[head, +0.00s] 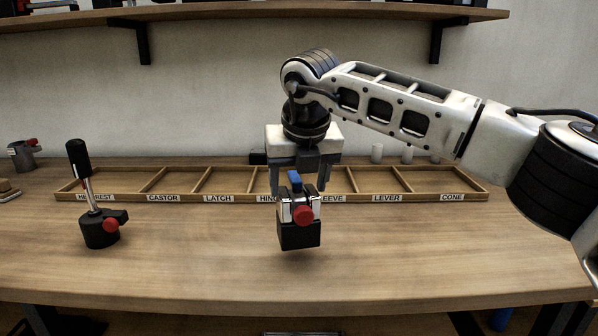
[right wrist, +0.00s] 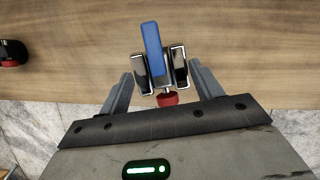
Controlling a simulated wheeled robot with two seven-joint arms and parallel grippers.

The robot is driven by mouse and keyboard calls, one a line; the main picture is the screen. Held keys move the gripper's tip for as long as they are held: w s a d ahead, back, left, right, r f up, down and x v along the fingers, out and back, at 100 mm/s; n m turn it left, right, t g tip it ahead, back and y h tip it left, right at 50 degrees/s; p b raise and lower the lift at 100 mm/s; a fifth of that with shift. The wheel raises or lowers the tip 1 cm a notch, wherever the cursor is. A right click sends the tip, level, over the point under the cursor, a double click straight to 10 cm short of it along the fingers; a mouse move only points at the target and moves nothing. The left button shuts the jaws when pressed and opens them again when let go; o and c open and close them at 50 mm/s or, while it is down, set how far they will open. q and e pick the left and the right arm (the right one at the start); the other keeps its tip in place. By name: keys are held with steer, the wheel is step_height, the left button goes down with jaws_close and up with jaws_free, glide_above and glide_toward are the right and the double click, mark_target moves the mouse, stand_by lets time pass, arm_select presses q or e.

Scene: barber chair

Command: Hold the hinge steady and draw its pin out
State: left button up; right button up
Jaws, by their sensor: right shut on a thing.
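The hinge (head: 300,208) has two chrome blocks, a blue bar (head: 295,180) and a round red knob (head: 303,215) at its front, above a black block (head: 299,236) at the middle of the bench. My right gripper (head: 298,192) points down from above and is shut on the hinge. In the right wrist view the fingers (right wrist: 161,82) lie at the outer sides of the chrome blocks, with the blue bar (right wrist: 153,48) between them. I cannot tell which part is the pin. My left gripper is out of view.
A labelled wooden tray (head: 237,199) with several compartments runs behind the hinge. A black clamp (head: 101,228) with a red knob holds a black-topped rod at left.

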mark_target(300, 178)
steer(key=shift+w+f+p, duration=0.45)
steer(key=shift+w+f, duration=0.2)
steer(key=shift+w, duration=0.15)
steer(key=shift+w+f+p, duration=0.4)
steer(key=shift+w+f, duration=0.2)
steer(key=shift+w, duration=0.2)
arm_select(q)
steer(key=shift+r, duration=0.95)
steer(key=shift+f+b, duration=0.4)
steer(key=shift+b, duration=0.05)
arm_select(e)
steer(key=shift+f, duration=0.65)
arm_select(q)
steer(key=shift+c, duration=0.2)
